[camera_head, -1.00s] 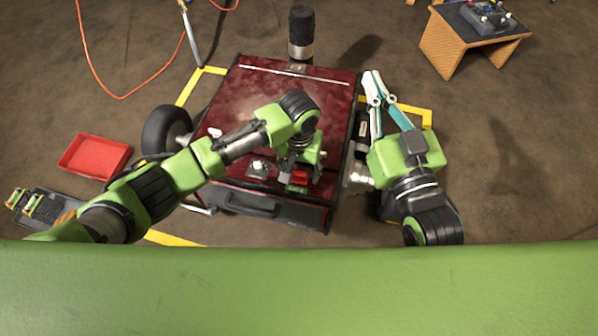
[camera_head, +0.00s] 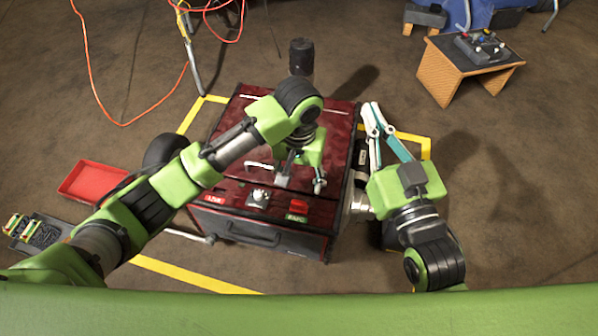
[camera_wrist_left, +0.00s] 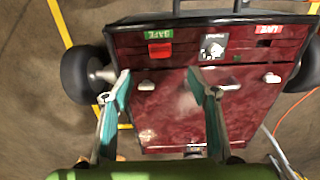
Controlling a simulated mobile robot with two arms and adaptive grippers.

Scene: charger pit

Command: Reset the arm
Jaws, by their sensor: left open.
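My left gripper (camera_head: 301,184) is open and empty above the dark red top of the cart (camera_head: 240,138). A red switch (camera_head: 298,206) sits by the green SAFE label (camera_head: 296,218), clear of the fingers. A silver knob (camera_head: 258,196) is beside it, and the LIVE label (camera_head: 214,199) is at the left.
A red tray (camera_head: 92,182) lies on the floor at the left. A wooden table (camera_head: 450,78) stands at the back right. A black cylinder (camera_head: 301,58) rises behind the cart. An orange cable (camera_head: 100,110) lies at the back left. The floor at the right is open.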

